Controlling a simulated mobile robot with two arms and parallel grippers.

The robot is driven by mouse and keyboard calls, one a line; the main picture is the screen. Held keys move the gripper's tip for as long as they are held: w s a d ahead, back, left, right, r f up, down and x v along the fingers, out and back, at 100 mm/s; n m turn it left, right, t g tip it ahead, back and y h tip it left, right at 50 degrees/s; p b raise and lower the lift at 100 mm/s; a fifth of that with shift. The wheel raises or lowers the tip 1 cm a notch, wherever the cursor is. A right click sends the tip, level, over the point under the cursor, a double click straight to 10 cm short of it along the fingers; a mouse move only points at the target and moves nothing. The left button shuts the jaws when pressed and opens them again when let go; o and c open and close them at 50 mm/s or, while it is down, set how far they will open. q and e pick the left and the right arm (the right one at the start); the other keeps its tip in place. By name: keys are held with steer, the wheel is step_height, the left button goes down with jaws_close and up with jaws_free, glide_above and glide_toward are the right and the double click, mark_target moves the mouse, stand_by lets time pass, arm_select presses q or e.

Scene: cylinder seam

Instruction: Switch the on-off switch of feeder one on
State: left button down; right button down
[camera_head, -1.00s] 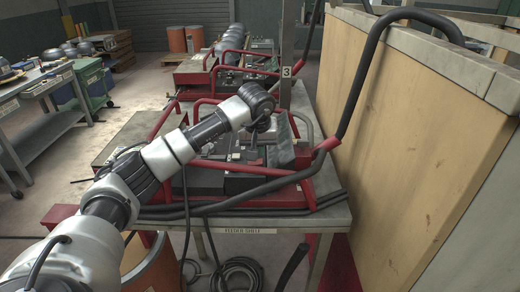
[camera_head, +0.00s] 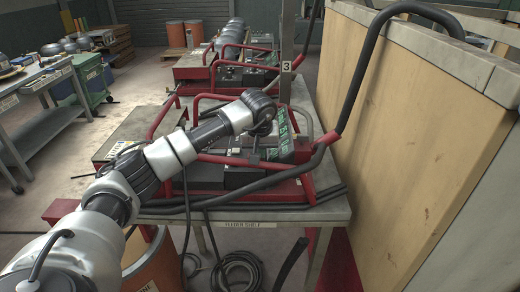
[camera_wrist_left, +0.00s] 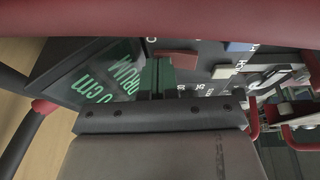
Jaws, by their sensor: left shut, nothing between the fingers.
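The near feeder, with its red tube frame (camera_head: 310,185), stands on the feeder shelf. Its tilted display panel (camera_head: 284,135) glows with green writing; the writing also shows in the left wrist view (camera_wrist_left: 112,82). A reddish rocker-like switch (camera_wrist_left: 177,58) sits on the dark control face beside the display. My left gripper (camera_wrist_left: 157,75) is shut and empty, its tips close to this switch; I cannot tell whether they touch. In the head view my left gripper (camera_head: 256,143) points down over the feeder's controls, left of the display. The right gripper is not in view.
A second feeder (camera_head: 235,70) stands behind. A post marked 3 (camera_head: 286,75) rises behind the near feeder. A black bent handle bar (camera_head: 360,85) and a wooden wall (camera_head: 400,150) close off the right. Cables (camera_head: 238,268) lie below the shelf.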

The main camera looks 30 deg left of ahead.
arm_select(q)
steer(key=shift+s+a, duration=0.1)
steer(key=shift+s+a+r, duration=0.15)
steer(key=shift+s+a, duration=0.2)
steer(key=shift+a, duration=0.3)
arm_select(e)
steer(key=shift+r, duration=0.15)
